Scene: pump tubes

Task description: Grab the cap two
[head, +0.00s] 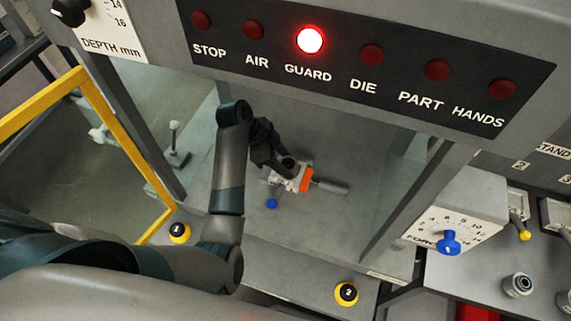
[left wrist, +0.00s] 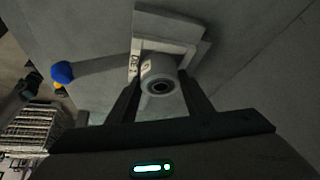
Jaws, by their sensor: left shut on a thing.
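My left gripper (head: 283,166) reaches into the press opening and is at a white block with an orange part (head: 304,180). In the left wrist view its two fingers (left wrist: 163,100) are shut on a white round cap (left wrist: 158,72) with a dark hole in its end. The cap sits against a pale square block (left wrist: 178,28) that carries small lettering. I cannot read a number two on the cap. The finger contact is partly hidden in the head view. My right gripper is in neither view.
A blue-knobbed lever (head: 271,203) stands beside the block. The panel above has a lit GUARD lamp (head: 310,40). A yellow frame (head: 110,118) stands left. Yellow-rimmed buttons one (head: 179,233) and two (head: 346,294) are at the front. A force dial with a blue knob (head: 448,242) is right.

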